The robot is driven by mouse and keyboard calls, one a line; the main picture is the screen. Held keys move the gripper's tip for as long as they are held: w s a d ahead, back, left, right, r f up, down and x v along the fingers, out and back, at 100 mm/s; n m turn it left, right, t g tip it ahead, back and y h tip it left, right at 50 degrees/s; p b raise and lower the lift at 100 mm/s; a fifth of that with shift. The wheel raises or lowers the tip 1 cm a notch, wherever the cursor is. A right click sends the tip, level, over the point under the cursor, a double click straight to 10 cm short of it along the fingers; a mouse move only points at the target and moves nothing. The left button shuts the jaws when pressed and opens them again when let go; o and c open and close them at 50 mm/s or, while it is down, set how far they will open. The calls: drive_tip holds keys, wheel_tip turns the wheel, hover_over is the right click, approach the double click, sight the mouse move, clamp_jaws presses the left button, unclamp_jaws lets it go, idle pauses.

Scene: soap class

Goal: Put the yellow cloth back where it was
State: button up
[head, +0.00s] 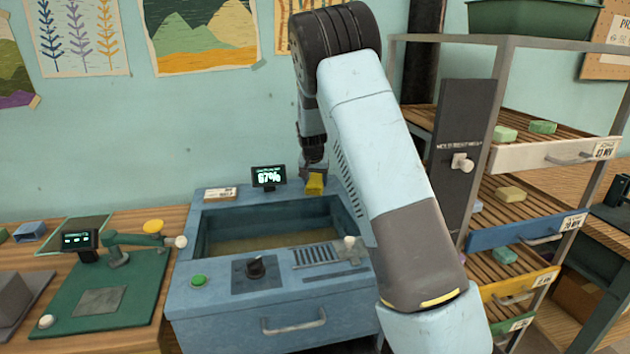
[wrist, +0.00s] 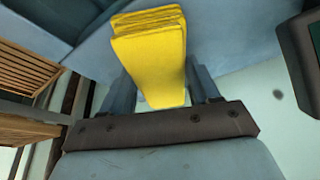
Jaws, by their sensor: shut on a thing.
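The yellow cloth (wrist: 152,60) is a folded stack of layers. In the wrist view it fills the space between the two fingers of my gripper (wrist: 160,85), which is shut on it. In the head view the cloth (head: 315,184) hangs below my gripper (head: 313,172), above the back right rim of the blue basin machine (head: 205,208). I cannot tell whether the cloth touches the rim. My arm hides part of the machine's right side.
A small display (head: 268,177) reading 67% stands on the basin's back rim, left of the cloth. A drying rack (head: 545,154) with soap bars on slatted shelves stands to the right. A green mat (head: 105,290) with a small device lies on the wooden bench at left.

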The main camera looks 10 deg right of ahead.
drive_tip(key=o, duration=1)
drive_tip(key=shift+o, duration=0.2)
drive_tip(key=v, duration=1.2)
drive_tip(key=s+d+r+y, duration=0.1)
drive_tip(key=s+r, duration=0.3)
drive_tip(key=s, duration=0.2)
drive_tip(key=s+d+r, duration=0.2)
drive_tip(key=s+r, duration=0.2)
drive_tip(key=s, duration=0.2)
drive_tip(key=s+r+n, duration=0.1)
drive_tip(key=s+n, duration=0.1)
drive_tip(key=s, duration=1.5)
drive_tip(key=s+r+n+t, duration=0.1)
drive_tip(key=s+n, duration=0.1)
drive_tip(key=s, duration=1.6)
drive_tip(key=shift+a+r+t+y, duration=0.3)
drive_tip(key=shift+a, duration=0.15)
